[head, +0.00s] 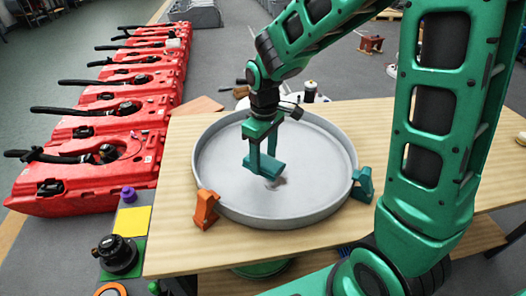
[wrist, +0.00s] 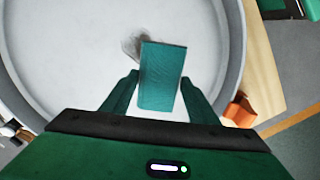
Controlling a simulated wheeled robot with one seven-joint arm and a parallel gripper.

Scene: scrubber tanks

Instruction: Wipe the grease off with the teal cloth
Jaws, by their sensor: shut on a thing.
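My gripper (head: 263,160) is shut on the teal cloth (head: 264,165), a folded block-like pad, and holds it over the floor of a round grey pan. In the wrist view the cloth (wrist: 162,75) sits between the two fingers (wrist: 160,88). A dark grease smudge (head: 276,182) lies on the pan floor just beside the cloth. In the wrist view the grease (wrist: 132,45) shows at the cloth's upper left, partly hidden behind it. I cannot tell whether the cloth touches the floor. The pan (head: 343,150) rests on a wooden table.
An orange clamp (head: 206,209) and a teal clamp (head: 363,184) stand at the pan's rim. The rim forms a raised wall around the cloth. The wooden table (head: 170,235) has bare room at its front left. Red scrubber tanks (head: 90,165) line the left side.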

